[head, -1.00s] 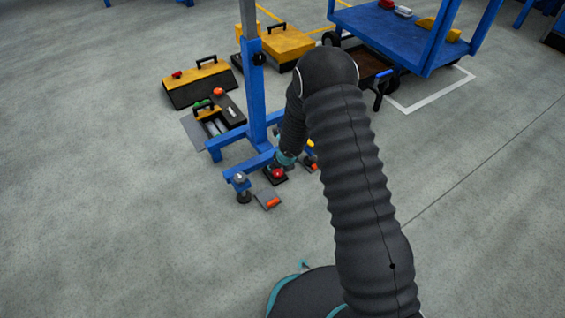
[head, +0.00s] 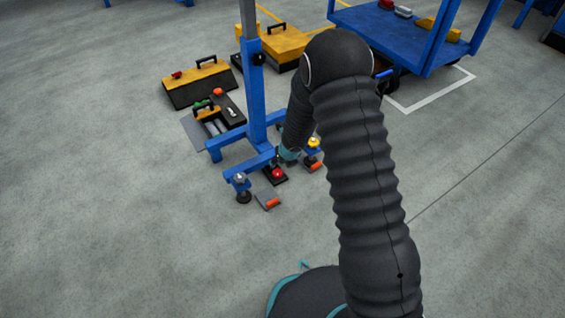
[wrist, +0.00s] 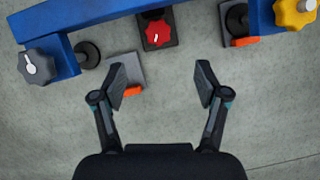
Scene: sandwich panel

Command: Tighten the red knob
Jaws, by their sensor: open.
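The red knob (wrist: 158,34) sits on a dark block at the top middle of the wrist view, by the blue frame's lower bar. It also shows as a small red spot in the head view (head: 277,174). My gripper (wrist: 160,85) is open and empty, its two fingers spread below the knob in the wrist picture and apart from it. In the head view my gripper (head: 287,156) is beside the blue bar near the knob, partly hidden by my own arm.
A grey knob (wrist: 38,66) and a yellow knob (wrist: 295,12) are on the blue frame (wrist: 95,20) at either side. Grey plates with orange parts (wrist: 132,90) lie on the floor. Toolboxes (head: 200,82) stand behind; a blue cart (head: 400,35) is at the back right.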

